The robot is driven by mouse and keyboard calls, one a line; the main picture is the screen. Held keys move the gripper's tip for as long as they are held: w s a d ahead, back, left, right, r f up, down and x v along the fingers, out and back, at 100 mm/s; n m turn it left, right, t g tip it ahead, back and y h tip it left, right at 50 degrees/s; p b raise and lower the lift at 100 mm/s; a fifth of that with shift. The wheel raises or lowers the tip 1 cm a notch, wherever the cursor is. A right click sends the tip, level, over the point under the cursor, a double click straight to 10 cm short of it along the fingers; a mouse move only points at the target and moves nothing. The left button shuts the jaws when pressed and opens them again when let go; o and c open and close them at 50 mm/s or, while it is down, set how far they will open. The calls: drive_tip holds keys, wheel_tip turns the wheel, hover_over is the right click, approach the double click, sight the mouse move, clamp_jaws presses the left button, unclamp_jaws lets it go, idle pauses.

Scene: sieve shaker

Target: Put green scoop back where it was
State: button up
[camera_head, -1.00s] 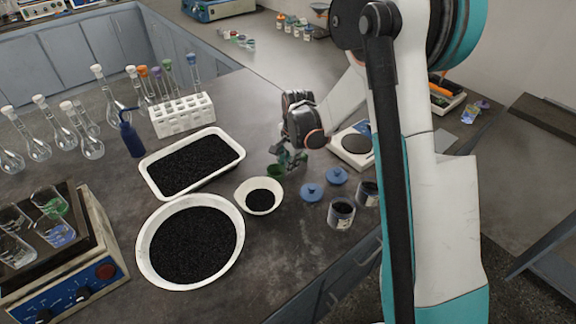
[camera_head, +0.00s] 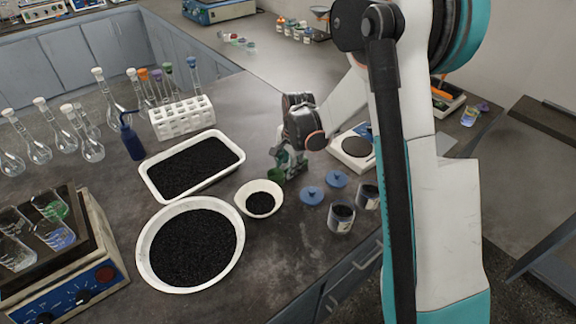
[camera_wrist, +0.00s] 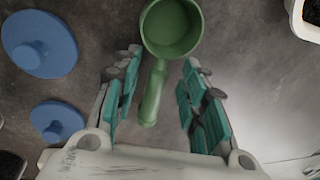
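The green scoop (camera_head: 277,175) is on the dark counter, just right of the small white bowl (camera_head: 278,192). In the wrist view the scoop (camera_wrist: 171,28) has its round cup at the top and its handle pointing down between my fingers. My gripper (camera_head: 290,162) is low over the counter by the scoop. In the wrist view my gripper (camera_wrist: 155,85) is open, with teal finger pads on both sides of the handle and a gap on each side. The scoop seems to rest on the counter, but its underside is hidden.
Two blue lids (camera_head: 312,195) and jars of black grains (camera_head: 341,216) stand right of the scoop. A balance (camera_head: 338,150) is behind. A rectangular tray (camera_head: 150,182) and a round pan (camera_head: 142,262) of black grains lie left. A white tube rack (camera_head: 183,127) stands farther back.

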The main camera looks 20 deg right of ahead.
drive_tip(key=s+r+n+p, duration=0.1)
drive_tip(key=s+r, duration=0.2)
drive_tip(key=r, duration=0.3)
drive_tip(key=s+r+n+t+p, duration=0.1)
drive_tip(key=s+r, duration=0.1)
drive_tip(key=r, duration=0.5)
drive_tip(key=s+r+n+p, duration=0.1)
drive_tip(key=s+r, duration=0.2)
drive_tip(key=r, duration=0.3)
drive_tip(key=s+r+n+t, duration=0.2)
drive_tip(key=s+n, duration=0.3)
drive_tip(key=s, duration=0.5)
drive_tip(key=s+r+n+t, duration=0.2)
drive_tip(key=s+r+n, duration=0.3)
drive_tip(key=s, duration=0.6)
drive_tip(key=shift+n+h, duration=0.3)
drive_tip(key=shift+h, duration=0.1)
